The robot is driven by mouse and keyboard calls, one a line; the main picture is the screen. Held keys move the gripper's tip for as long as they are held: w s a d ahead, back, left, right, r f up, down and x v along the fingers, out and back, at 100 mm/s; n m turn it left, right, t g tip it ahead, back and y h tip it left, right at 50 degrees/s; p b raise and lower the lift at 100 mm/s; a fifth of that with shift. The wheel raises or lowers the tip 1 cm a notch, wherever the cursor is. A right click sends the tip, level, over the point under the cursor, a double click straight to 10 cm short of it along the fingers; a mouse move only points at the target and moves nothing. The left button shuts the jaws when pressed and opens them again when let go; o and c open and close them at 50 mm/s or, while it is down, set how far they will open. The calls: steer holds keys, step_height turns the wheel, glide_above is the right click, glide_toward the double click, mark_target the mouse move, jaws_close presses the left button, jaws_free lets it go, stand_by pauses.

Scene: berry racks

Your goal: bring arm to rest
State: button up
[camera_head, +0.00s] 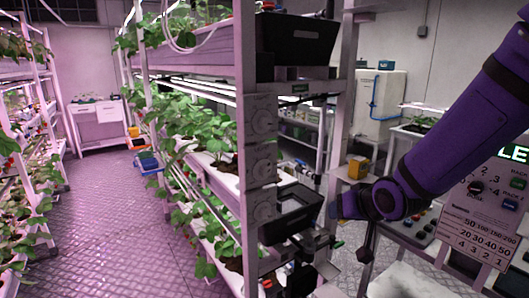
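My purple arm (470,115) comes in from the right edge and slopes down to the left, to a dark and purple joint near the picture's middle right. The end of the arm (347,206) is beside the dark box on the end of the plant rack. I cannot make out separate fingertips there, so I cannot tell whether my gripper is open or shut. I see nothing clearly held in it. Whether the arm touches the rack is unclear.
A tall plant rack (244,70) with several tiers stands close at centre, a dark box (290,212) at its end. Another rack (40,100) is at left; the aisle floor (105,215) between is clear. A control panel (485,215) and a white cabinet (382,100) are at right.

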steer(key=s+d+r+g+h, duration=0.1)
steer(key=s+d+r, duration=0.2)
steer(key=s+r, duration=0.2)
steer(key=s+d+r+g+h, duration=0.1)
steer(key=s+d+r, duration=0.3)
steer(key=s, duration=0.6)
steer(key=s+d+r+g+h, duration=0.1)
steer(key=s+d+r+g, duration=0.1)
steer(key=s+d+r, duration=0.2)
steer(key=s+r, duration=0.2)
steer(key=s, duration=0.2)
steer(key=shift+s+m, duration=0.3)
steer(key=shift+s, duration=0.05)
